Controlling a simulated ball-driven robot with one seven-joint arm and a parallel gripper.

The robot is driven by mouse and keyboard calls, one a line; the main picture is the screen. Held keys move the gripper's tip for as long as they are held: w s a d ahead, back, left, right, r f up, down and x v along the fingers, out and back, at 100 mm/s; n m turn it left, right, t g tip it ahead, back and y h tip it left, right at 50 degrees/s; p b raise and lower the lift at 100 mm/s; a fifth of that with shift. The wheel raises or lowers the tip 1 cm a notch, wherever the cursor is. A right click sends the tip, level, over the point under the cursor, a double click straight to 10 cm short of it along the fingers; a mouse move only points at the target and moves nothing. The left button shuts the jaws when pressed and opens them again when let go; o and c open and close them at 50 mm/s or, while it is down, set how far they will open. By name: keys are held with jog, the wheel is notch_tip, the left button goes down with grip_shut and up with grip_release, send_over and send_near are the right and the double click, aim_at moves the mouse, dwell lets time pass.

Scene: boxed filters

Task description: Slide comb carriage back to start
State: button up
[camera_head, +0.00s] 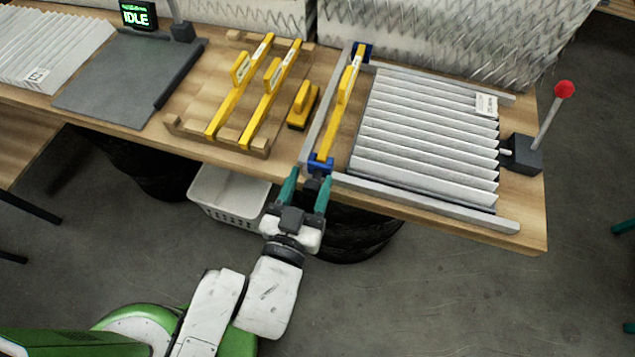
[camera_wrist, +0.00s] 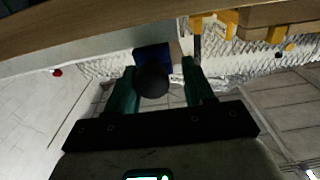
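The comb carriage is a yellow bar (camera_head: 345,95) with blue end blocks, standing at the left end of the rail frame (camera_head: 425,203). Its near blue block (camera_head: 320,164) is at the table's front edge and also shows in the wrist view (camera_wrist: 152,54). A dark round knob (camera_wrist: 152,83) projects from that block. My gripper (camera_head: 309,180) is at the front edge, its teal fingers spread on either side of the knob. In the wrist view my gripper (camera_wrist: 160,88) shows gaps between knob and fingers. A white pleated filter (camera_head: 425,135) lies between the rails, right of the carriage.
A wooden rack (camera_head: 172,126) with yellow combs (camera_head: 240,92) stands left of the frame. A small yellow-handled tool (camera_head: 302,103) lies between them. A red-knobbed lever (camera_head: 564,90) stands at the right. A white basket (camera_head: 230,193) is below the table. A display (camera_head: 137,15) reads IDLE.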

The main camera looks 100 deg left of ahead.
jog(key=shift+o, duration=0.4)
jog(key=shift+w, duration=0.1)
jog(key=shift+d, duration=0.25)
jog(key=d+b, duration=0.3)
jog(key=d, duration=0.7)
jog(key=shift+s+d+b, duration=0.15)
jog(key=shift+s+b, duration=0.15)
jog(key=shift+s, duration=0.1)
